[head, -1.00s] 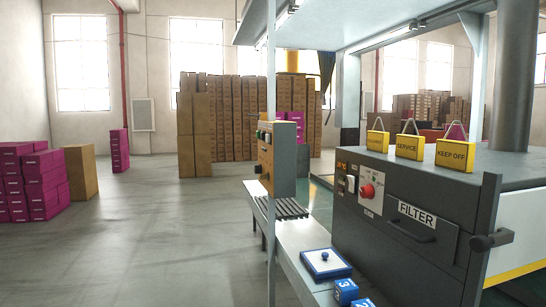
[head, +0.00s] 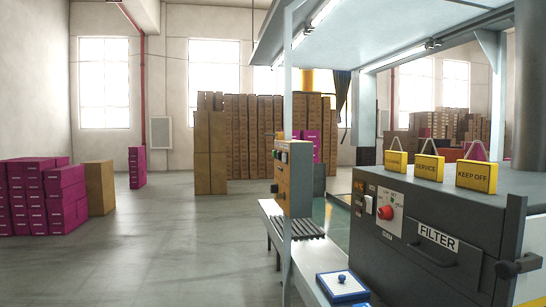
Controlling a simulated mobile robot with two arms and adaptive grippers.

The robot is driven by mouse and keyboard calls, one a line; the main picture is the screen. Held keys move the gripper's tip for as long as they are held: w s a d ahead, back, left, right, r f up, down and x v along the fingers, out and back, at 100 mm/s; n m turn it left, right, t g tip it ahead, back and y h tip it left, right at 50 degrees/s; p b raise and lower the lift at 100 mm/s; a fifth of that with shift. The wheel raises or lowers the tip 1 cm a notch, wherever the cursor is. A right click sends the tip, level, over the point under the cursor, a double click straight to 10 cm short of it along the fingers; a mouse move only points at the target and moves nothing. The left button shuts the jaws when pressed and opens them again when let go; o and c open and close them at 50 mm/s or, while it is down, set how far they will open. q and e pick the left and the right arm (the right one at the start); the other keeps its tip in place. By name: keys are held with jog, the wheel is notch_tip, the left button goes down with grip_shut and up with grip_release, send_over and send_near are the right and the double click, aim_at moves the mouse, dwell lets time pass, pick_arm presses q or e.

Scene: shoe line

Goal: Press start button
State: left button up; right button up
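A control box (head: 293,180) stands on a post at the left edge of the machine line. Its yellow-orange face is turned left and seen at a steep angle. Several small buttons or knobs, including a dark one (head: 274,188), stick out from it. I cannot read which is the start button. A second panel (head: 384,212) on the dark filter cabinet carries a red knob (head: 385,213) and a small display. Neither of my grippers shows in the head view.
The dark cabinet (head: 480,262) with a FILTER drawer bears yellow signs (head: 429,168). A white-and-blue tray (head: 342,285) lies on the bench below. Magenta boxes (head: 40,195) and a brown carton (head: 100,188) stand left. The floor between them and the line is clear.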

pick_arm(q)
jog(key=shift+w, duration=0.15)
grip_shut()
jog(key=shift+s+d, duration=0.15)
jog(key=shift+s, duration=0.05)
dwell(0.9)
